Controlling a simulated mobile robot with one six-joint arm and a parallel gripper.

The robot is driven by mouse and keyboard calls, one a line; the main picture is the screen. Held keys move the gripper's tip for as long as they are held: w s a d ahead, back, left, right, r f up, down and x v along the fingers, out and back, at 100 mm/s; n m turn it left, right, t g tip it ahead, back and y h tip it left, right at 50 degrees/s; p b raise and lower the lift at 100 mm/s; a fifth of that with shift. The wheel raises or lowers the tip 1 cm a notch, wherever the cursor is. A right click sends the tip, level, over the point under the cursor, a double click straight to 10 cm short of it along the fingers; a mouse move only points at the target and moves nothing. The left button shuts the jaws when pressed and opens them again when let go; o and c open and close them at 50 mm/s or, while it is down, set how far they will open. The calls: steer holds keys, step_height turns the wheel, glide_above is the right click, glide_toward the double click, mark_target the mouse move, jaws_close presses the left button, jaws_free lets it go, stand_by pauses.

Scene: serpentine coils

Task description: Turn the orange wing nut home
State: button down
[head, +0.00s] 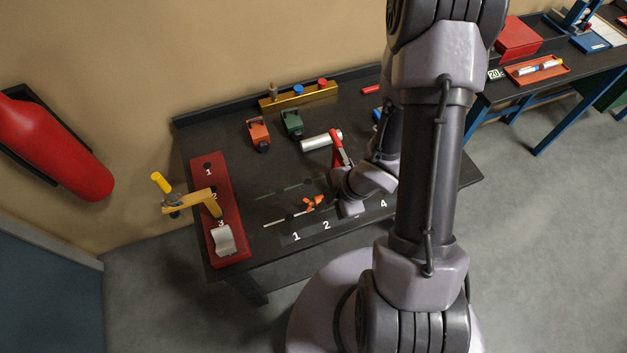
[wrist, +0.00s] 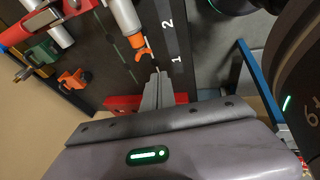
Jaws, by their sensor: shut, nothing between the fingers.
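The orange wing nut (head: 314,203) sits on the black bench beside a thin pale rod (head: 277,221), just left of my wrist. In the wrist view the orange wing nut (wrist: 139,45) shows at the end of a grey cylinder (wrist: 125,16). My gripper (wrist: 158,76) is shut and empty in the wrist view. Its fingertips appear just below the wing nut in that picture, with a visible gap between them; the depth of the gap is unclear. In the head view I cannot make out the fingers.
A red board (head: 234,244) with numbers, a tan bracket (head: 195,201) and a grey curved part (head: 223,240) lie at the bench's left. Orange (head: 259,134) and green (head: 292,123) blocks, a silver cylinder (head: 321,141) and a yellow rack (head: 298,95) stand behind.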

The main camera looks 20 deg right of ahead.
steer(key=b, duration=0.3)
glide_toward(308, 204)
steer(key=a+f, duration=0.1)
steer(key=s+a+f, duration=0.1)
steer(key=f, duration=0.1)
steer(key=s+a+f, duration=0.1)
steer(key=shift+s+a+f, duration=0.25)
steer(key=shift+f, duration=0.1)
steer(key=shift+w+f+p, duration=0.3)
steer(key=shift+w+f, duration=0.4)
steer(key=shift+w, duration=0.2)
steer(key=shift+w+f, duration=0.35)
steer(key=shift+w, duration=0.05)
steer(key=shift+w+f, duration=0.1)
